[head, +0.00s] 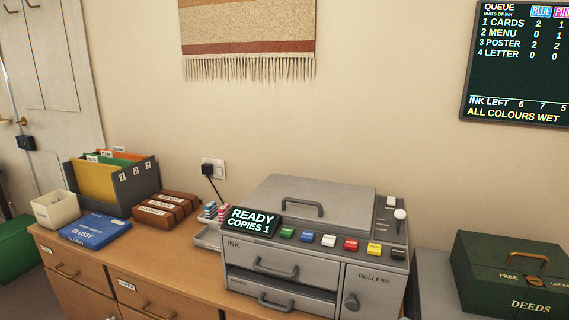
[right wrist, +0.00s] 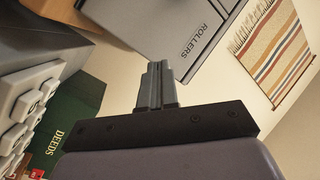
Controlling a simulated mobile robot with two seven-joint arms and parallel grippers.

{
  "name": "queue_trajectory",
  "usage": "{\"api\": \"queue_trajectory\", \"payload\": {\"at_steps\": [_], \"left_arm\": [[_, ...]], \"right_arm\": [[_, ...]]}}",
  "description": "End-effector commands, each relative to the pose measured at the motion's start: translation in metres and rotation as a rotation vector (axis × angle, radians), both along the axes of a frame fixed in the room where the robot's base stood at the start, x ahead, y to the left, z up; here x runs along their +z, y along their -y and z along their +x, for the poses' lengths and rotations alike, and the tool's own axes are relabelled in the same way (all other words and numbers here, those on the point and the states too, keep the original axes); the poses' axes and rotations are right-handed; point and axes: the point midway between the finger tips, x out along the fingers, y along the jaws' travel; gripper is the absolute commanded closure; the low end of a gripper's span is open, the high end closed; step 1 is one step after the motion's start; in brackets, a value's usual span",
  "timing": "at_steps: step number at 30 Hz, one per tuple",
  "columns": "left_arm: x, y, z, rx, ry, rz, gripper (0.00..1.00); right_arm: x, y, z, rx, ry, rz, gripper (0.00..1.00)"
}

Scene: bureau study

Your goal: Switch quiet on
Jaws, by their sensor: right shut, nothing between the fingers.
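A grey copying machine (head: 320,205) stands on the wooden cabinet, its display (head: 251,221) reading "READY COPIES 1". A row of coloured buttons (head: 329,240) runs along its front edge. At its right side are a lever with a round white knob (head: 400,214) and a small white switch (head: 391,201). I cannot read a "quiet" label on any control. My right gripper (right wrist: 159,66) is shut and empty in the right wrist view, with the machine's "ROLLERS" door (right wrist: 187,38) beyond its tips. The head view shows neither gripper.
A green deeds box (head: 515,275) stands right of the machine. Left of it are a small tray (head: 207,239), brown boxes (head: 165,208), a blue box (head: 95,228) and a file rack (head: 140,183). A queue board (head: 515,85) hangs on the wall.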

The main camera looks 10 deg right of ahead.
Motion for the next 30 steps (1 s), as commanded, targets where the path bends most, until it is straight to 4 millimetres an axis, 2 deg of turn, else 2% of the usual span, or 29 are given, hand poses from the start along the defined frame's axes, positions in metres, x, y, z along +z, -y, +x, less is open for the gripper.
{"api": "queue_trajectory", "payload": {"at_steps": [1,3,6,9,12,16,30], "left_arm": [[0.001,0.000,0.000,0.000,0.000,0.000,0.57],[0.001,0.000,0.000,0.000,0.000,0.000,0.57],[0.002,0.000,0.000,0.000,0.000,0.000,0.57],[0.002,0.000,0.000,0.000,-0.001,0.000,0.57],[0.002,0.000,0.000,0.000,-0.001,0.000,0.57],[0.002,0.000,0.000,0.000,-0.001,0.000,0.57],[0.002,0.000,0.000,-0.001,0.000,-0.001,0.57]], "right_arm": [[-0.030,-0.021,-0.022,0.060,-0.114,-0.113,1.00],[-0.065,-0.047,-0.051,0.145,-0.247,-0.264,1.00],[-0.104,-0.076,-0.095,0.267,-0.397,-0.446,1.00],[-0.129,-0.095,-0.132,0.370,-0.499,-0.582,1.00],[-0.143,-0.106,-0.157,0.439,-0.559,-0.668,1.00],[-0.150,-0.111,-0.170,0.477,-0.588,-0.712,1.00],[-0.150,-0.111,-0.170,0.476,-0.587,-0.712,1.00]]}}
